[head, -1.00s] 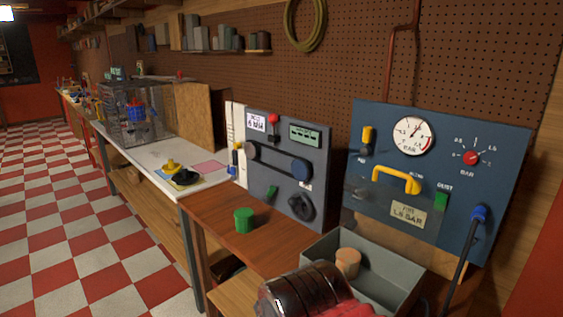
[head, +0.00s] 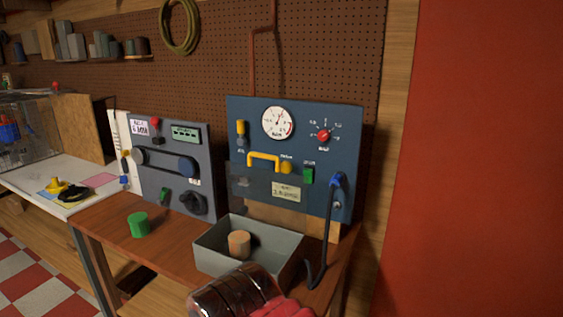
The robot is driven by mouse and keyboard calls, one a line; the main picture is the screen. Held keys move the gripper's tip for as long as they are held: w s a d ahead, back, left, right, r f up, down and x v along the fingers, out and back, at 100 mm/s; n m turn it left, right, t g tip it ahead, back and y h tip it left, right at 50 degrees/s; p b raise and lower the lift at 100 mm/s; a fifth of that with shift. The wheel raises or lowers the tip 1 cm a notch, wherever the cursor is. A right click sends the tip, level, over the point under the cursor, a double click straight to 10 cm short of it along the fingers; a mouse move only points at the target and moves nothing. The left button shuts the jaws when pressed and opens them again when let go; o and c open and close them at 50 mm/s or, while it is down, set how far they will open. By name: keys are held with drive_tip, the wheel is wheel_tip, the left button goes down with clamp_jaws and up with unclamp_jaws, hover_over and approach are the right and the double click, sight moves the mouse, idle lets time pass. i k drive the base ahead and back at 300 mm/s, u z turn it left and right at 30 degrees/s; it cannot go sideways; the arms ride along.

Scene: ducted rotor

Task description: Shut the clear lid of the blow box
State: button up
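The blow box (head: 222,260) is a grey open-topped box on the wooden bench, below a blue gauge panel (head: 240,122). A light wooden cylinder (head: 239,243) stands inside it. The clear lid (head: 262,186) appears raised, standing upright behind the box in front of the panel. It is faint against the panel, and its hinge is hard to make out. A yellow handle (head: 264,158) shows at its upper part. A dark glossy ribbed cylinder with a red part at the bottom edge looks like my arm. No gripper fingers show.
A black hose (head: 325,240) with a blue end runs down the panel's right side, beside the box. A green cylinder (head: 138,225) stands on the bench to the left. A grey panel (head: 185,135) with a belt and knobs stands behind it. A red wall (head: 470,160) fills the right.

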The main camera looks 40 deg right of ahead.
sight(276, 158)
drive_tip(key=z, duration=2.15)
drive_tip(key=k, duration=0.75)
drive_tip(key=u, duration=0.85)
drive_tip(key=i, duration=1)
